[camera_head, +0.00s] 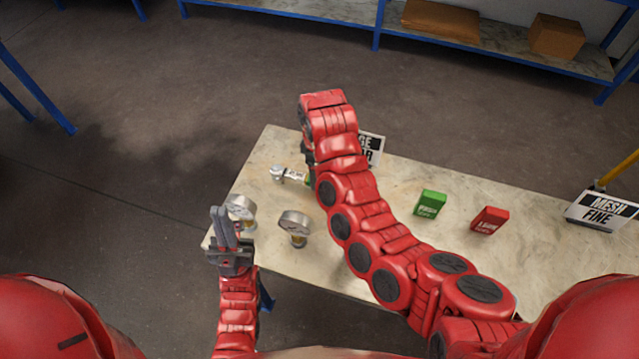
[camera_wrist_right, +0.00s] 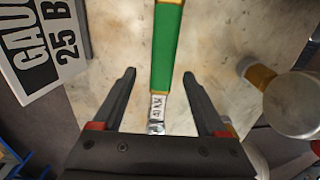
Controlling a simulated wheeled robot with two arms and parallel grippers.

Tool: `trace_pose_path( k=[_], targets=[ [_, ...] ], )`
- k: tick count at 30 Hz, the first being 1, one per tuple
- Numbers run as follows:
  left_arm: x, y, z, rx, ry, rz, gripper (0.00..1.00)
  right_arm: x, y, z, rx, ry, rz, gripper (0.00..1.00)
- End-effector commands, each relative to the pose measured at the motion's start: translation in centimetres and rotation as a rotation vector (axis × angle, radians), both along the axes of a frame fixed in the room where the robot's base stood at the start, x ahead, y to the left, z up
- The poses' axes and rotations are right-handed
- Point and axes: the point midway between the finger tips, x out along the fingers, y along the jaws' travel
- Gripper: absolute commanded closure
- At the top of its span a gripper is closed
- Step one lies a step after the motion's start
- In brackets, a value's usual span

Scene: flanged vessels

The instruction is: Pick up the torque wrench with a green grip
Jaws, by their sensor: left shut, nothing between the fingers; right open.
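The torque wrench lies on the table (camera_head: 530,222). My left gripper (camera_head: 224,213) is shut and empty near the table's left end.
Two gauges (camera_head: 241,208) (camera_head: 295,224) stand at the table's left end. A gauge sign (camera_head: 371,148) stands behind my right arm. A green box (camera_head: 431,203), a red box (camera_head: 489,219) and a "MESH FINE" sign (camera_head: 603,211) are to the right.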

Motion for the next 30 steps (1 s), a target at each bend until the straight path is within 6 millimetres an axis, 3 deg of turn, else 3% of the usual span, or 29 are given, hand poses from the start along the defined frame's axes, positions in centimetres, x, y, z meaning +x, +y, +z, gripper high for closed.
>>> trace_pose_path(
  k=[8,13,20,30],
  targets=[
    [0.0,0.0,2.8,0.0,0.0,0.0,1.0,-0.4,-0.2,-2.4,-0.002,0.007,0.002,0.25],
    [0.0,0.0,3.0,0.0,0.0,0.0,1.0,-0.3,-0.2,-4.6,-0.002,0.003,0.001,0.25],
    [0.0,0.0,2.9,0.0,0.0,0.0,1.0,-0.2,-0.1,-5.1,0.001,0.0,0.0,0.25],
    [0.0,0.0,2.9,0.0,0.0,0.0,1.0,-0.2,-0.1,-5.0,0.0,0.001,0.0,0.84]
  ],
)
